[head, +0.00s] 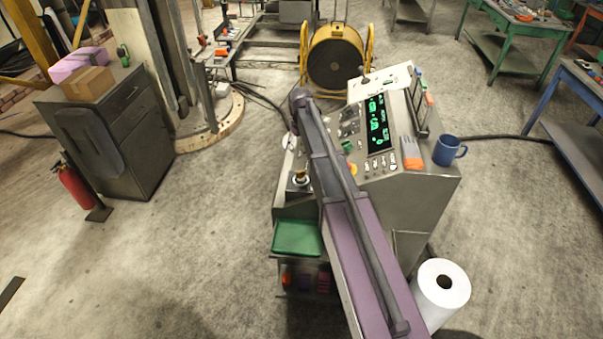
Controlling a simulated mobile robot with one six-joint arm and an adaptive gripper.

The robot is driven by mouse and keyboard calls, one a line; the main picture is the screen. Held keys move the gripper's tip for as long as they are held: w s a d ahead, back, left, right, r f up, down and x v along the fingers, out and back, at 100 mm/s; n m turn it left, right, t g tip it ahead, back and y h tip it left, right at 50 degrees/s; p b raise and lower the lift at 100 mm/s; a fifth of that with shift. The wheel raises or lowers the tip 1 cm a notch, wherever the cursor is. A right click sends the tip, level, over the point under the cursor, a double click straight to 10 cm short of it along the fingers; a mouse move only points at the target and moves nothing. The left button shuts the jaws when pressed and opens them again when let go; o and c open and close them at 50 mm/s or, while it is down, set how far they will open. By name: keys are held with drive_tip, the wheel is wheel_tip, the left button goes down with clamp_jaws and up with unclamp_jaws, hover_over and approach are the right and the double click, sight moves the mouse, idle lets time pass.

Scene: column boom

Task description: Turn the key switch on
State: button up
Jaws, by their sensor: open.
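The control console (415,200) stands in the middle of the head view, with a sloped grey panel, a green lit display (377,121) and rows of small switches. I cannot make out the key switch for certain. A small brass-coloured knob or key on a dark round base (300,178) sits at the console's left side, just left of my arm. My purple and dark arm reaches up from the bottom across the console's left part and covers some of it. My gripper does not show; the arm hides that area.
A white roll (441,286) stands at the lower right. A grey cabinet (130,140) is at left, with open floor between.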

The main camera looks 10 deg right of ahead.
sight(301, 172)
drive_tip(key=shift+f, duration=0.15)
wheel_tip(301, 172, down, 14)
drive_tip(key=b, duration=1.3)
drive_tip(key=shift+r+b, duration=0.25)
drive_tip(key=shift+b, duration=0.05)
drive_tip(key=c, duration=1.2)
